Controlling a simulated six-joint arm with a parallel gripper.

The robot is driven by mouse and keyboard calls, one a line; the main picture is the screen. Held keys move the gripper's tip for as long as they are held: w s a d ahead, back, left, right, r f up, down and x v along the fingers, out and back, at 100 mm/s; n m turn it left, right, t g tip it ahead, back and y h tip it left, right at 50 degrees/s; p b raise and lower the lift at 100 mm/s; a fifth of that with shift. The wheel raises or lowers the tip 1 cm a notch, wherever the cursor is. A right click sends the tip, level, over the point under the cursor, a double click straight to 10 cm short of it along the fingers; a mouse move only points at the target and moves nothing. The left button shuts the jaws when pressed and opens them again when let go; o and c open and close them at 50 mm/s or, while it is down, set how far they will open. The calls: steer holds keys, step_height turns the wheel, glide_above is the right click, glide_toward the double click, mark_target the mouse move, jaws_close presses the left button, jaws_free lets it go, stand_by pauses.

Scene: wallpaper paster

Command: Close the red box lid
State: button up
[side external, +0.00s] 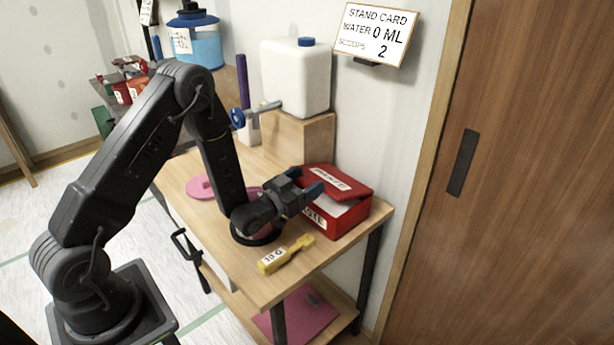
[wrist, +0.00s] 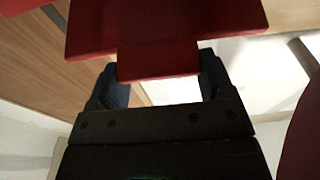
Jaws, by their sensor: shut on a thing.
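The red box (side external: 350,223) stands on the near right part of the wooden table, with a white label on its front and white contents showing. Its red lid (side external: 350,184), also labelled, is partly open and tilted above the box, with a gap between them. My gripper (side external: 314,183) is at the lid's near left edge. In the wrist view, the red lid (wrist: 165,25) fills the top, and its tab (wrist: 158,62) sits between the dark blue fingers of my gripper (wrist: 160,72). My gripper is shut on the lid's tab; the exact contact is partly hidden.
A white tank (side external: 297,80) with a tap stands on a wooden block behind the box. The wall is close behind the box.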

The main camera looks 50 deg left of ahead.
steer(key=shift+s+f, duration=0.15)
steer(key=shift+f, duration=0.1)
steer(key=o, duration=1.3)
steer(key=shift+r, duration=0.15)
